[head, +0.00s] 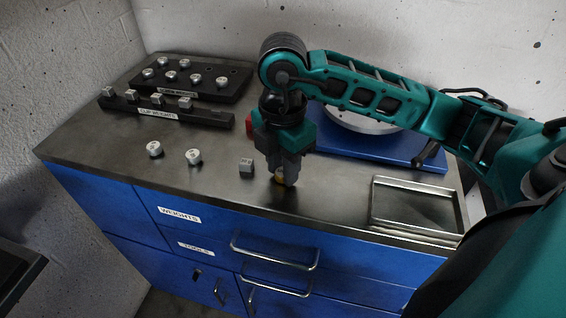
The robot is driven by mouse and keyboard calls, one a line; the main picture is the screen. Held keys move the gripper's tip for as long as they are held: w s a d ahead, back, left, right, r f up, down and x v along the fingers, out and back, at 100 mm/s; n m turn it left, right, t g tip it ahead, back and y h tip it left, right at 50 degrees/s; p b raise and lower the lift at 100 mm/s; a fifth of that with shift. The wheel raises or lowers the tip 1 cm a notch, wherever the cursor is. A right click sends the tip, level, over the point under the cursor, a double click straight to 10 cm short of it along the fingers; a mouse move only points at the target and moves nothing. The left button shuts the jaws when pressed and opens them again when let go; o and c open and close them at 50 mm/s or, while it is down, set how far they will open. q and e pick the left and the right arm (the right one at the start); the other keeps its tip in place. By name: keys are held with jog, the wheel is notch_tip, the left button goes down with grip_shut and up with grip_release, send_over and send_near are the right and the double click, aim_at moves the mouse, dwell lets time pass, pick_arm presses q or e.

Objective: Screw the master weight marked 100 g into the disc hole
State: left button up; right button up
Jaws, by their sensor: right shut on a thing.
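My right gripper (283,178) points down at the front middle of the bench, shut on a small brass-coloured thing (280,178). Only a little of that thing shows between the fingers, and no marking on it can be read. It is close to the bench top; I cannot tell whether it touches. The silver disc (365,122) is at the back right above a blue base (400,148). My right arm covers much of the disc, and no hole in it can be made out. My left gripper is not in view.
Two round silver weights (154,149) (194,156) and a grey block (246,167) lie left of the gripper. Two dark racks (213,88) (150,112) with several weights stand at the back left. An empty metal tray (415,208) is at the right front.

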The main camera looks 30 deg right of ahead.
jog(key=shift+r, duration=0.1)
grip_shut()
notch_tip(320, 180, up, 5)
jog(key=p, duration=0.4)
